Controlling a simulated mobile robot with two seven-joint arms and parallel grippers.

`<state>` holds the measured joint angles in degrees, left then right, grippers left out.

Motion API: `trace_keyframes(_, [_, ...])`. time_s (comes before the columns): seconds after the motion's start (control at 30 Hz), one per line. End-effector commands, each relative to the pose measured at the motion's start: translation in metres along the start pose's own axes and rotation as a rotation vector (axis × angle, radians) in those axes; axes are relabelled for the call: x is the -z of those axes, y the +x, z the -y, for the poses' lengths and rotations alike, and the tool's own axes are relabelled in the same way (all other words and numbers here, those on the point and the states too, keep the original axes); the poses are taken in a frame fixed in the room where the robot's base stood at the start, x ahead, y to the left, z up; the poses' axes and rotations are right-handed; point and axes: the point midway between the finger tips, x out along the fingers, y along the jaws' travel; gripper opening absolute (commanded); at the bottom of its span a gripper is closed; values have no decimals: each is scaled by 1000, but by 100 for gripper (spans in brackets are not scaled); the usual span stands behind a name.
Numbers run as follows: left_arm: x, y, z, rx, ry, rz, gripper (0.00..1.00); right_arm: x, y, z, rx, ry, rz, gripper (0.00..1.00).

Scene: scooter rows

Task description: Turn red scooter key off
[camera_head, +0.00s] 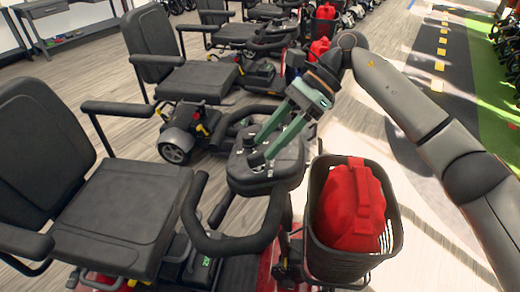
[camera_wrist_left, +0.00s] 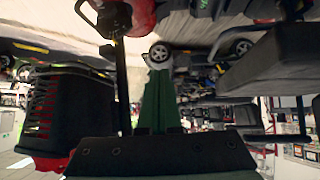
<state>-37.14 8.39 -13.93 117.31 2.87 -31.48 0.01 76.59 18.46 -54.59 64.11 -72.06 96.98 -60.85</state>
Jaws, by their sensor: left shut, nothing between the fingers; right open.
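The red scooter (camera_head: 242,275) stands at the front, its red body partly hidden under its black handlebar (camera_head: 240,243). Its dark grey control console (camera_head: 285,170) faces up in the middle of the head view. The key is too small and dark to make out. My right gripper (camera_head: 252,150) reaches in from the right with its green fingers spread and pointing down at the console's left part. Nothing shows held in it; whether the tips touch the console I cannot tell. My left gripper (camera_wrist_left: 157,70) shows only in the left wrist view, its green fingers together and empty.
A black basket (camera_head: 352,262) with a red bag (camera_head: 352,205) is at the scooter's front, just below my right arm. The black seat (camera_head: 125,215) with armrests is at the left. More scooters stand in a row behind. The pale floor at the right is clear.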

Motion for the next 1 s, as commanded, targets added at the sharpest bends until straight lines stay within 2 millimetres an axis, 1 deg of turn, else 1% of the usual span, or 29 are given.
trace_keyframes(0.03, [1, -1, 0, 0, 0, 0, 0, -1, -14, 0, 4, 1, 0, 50])
trace_keyframes(0.2, [3, -3, -1, -1, 0, 1, 0, -2, -51, 0, 3, 0, 0, 50])
trace_keyframes(0.3, [3, -4, -1, -1, -1, 3, 0, -2, -68, 0, 2, 0, 1, 50])
trace_keyframes(0.4, [4, -4, -1, -1, -1, 3, 0, -1, -79, 0, 0, 0, 1, 50])
trace_keyframes(0.57, [5, -4, -2, -2, 0, 2, 0, -1, -86, 0, -1, -2, 1, 50])
trace_keyframes(1.0, [7, -2, -2, -2, 1, -3, 0, 0, -86, 0, -1, -2, 1, 50])
